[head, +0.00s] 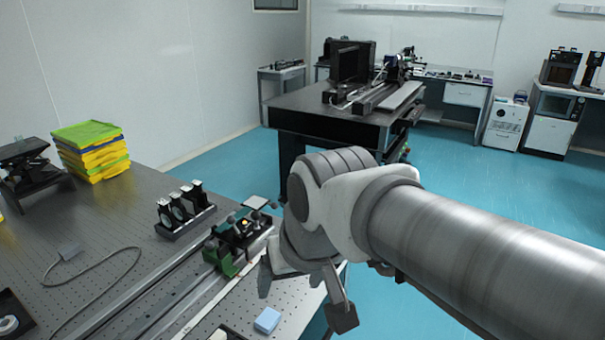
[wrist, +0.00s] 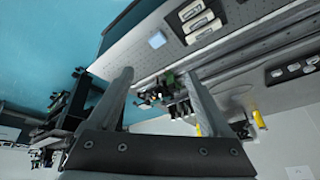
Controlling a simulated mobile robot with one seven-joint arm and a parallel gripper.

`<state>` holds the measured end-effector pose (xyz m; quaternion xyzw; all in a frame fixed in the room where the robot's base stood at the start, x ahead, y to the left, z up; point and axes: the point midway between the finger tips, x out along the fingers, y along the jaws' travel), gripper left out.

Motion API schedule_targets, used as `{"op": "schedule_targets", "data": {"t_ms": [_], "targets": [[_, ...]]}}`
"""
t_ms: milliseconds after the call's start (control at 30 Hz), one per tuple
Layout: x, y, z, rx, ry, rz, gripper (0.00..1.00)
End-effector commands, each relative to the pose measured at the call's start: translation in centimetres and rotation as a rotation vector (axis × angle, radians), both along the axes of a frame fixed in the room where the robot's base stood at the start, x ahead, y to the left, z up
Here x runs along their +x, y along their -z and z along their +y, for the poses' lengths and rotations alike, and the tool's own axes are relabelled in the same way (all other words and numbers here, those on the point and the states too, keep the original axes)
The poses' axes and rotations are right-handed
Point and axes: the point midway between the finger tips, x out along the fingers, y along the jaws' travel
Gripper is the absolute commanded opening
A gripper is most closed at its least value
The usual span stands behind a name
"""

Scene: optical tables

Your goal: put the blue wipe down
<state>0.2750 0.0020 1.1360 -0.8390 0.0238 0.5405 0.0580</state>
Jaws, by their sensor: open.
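The blue wipe (head: 267,319) is a small light blue block lying on the perforated optical table (head: 115,215) near its front right edge. It also shows in the wrist view (wrist: 157,40), beyond the fingertips and roughly between them in the picture. My gripper (head: 308,292) is to the right of the wipe in the head view, by the table's edge. In the wrist view my gripper (wrist: 158,73) has its two fingers wide apart with nothing between them. The wipe is apart from both fingers.
A green-based optical assembly (head: 238,240) stands on rails left of my gripper. A row of dark mounts (head: 185,208) is behind it. Yellow and green trays (head: 92,150) are stacked at the far left. A second optical table (head: 330,115) stands beyond blue floor.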

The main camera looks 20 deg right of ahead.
Motion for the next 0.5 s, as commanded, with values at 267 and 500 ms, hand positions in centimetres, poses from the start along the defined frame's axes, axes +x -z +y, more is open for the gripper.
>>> {"op": "schedule_targets", "data": {"t_ms": [267, 500], "targets": [[-2.8, -0.4, -0.2, -0.075, -0.097, -0.065, 0.83], [-2.9, -0.4, -0.2, -0.077, -0.102, -0.065, 0.83]]}}
